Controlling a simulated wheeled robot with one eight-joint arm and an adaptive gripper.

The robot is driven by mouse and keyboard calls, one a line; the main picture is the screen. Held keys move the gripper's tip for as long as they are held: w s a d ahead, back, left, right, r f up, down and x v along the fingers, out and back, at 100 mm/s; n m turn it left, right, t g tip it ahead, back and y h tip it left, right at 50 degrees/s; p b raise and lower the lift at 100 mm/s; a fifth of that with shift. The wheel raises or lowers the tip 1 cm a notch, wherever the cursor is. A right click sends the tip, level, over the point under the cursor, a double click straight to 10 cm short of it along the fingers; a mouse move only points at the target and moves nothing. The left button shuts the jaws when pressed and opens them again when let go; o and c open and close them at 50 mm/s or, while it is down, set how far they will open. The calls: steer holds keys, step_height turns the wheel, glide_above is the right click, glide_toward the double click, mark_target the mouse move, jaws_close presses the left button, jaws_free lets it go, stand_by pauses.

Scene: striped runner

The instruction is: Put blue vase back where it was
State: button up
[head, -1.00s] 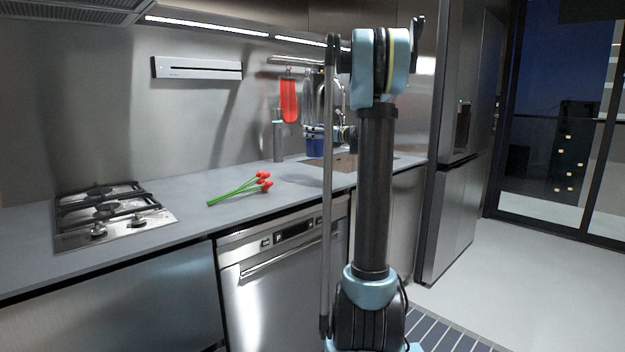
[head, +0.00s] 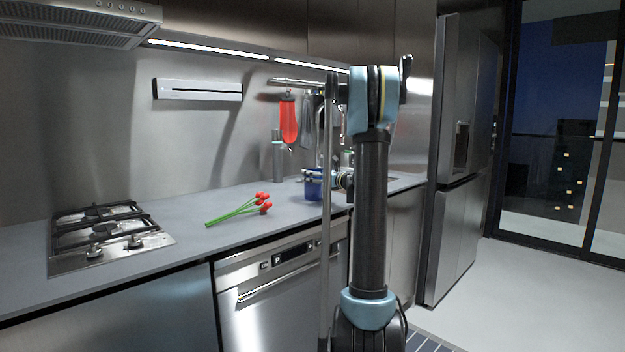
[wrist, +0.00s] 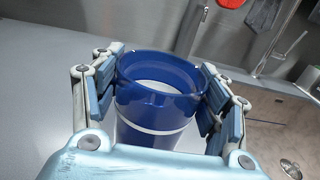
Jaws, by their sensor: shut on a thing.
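The blue vase (wrist: 158,105) has a white band and an open top, and it stands upright between the fingers of my gripper (wrist: 162,95) in the wrist view. The fingers press on it from both sides. In the head view the blue vase (head: 313,187) is at the counter (head: 180,245), left of the sink, partly hidden by my arm. Its base looks at or very close to the counter top; I cannot tell whether it touches.
Red flowers with green stems (head: 240,209) lie on the counter left of the vase. A gas hob (head: 105,240) is at the far left. A grey bottle (head: 278,160) stands near the wall. A red mitt (head: 289,120) hangs from a rail. The counter between hob and flowers is clear.

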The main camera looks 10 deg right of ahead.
steer(key=shift+f, duration=0.2)
steer(key=o, duration=2.1)
steer(key=shift+s, duration=0.1)
steer(key=v, duration=1.2)
